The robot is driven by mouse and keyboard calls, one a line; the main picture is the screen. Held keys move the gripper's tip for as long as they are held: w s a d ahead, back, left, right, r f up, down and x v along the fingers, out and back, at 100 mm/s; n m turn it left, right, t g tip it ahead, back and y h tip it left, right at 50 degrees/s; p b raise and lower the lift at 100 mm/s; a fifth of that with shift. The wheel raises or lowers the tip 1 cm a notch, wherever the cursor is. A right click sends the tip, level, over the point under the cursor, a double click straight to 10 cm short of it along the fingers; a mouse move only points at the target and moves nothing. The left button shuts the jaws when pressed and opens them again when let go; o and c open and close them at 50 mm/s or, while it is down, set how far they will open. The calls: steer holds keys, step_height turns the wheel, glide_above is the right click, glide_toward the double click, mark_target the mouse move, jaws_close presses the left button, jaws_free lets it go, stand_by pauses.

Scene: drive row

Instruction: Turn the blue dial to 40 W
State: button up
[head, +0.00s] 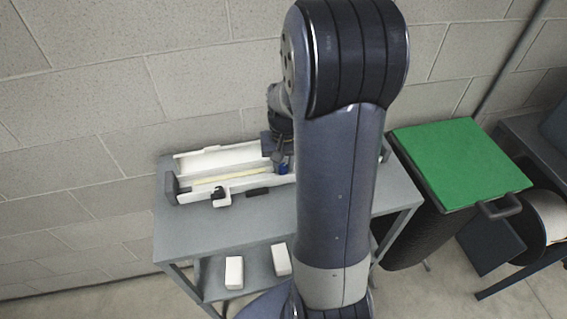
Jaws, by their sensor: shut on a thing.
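The blue dial (284,169) shows as a small blue patch at the right part of a white, open-topped unit (186,199) on a grey table. My gripper (281,160) is at the dial from above, shut on it. Its fingers and my arm hide most of the dial. No scale, pointer or 40 W mark can be read at this size.
The grey table (200,240) has bare room in front of the unit. A small white and black piece (222,198) and a dark block (258,192) sit at the unit's front. White boxes (234,272) lie on the lower shelf. A green-topped bin (460,162) stands right.

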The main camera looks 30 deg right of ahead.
mark_target(285, 166)
steer(key=o, duration=1)
step_height(285, 166, up, 11)
steer(key=shift+d+f, duration=0.1)
steer(key=shift+f, duration=0.1)
step_height(285, 166, down, 10)
steer(key=shift+f, duration=0.25)
steer(key=shift+n, duration=0.3)
stand_by(0.3)
stand_by(0.3)
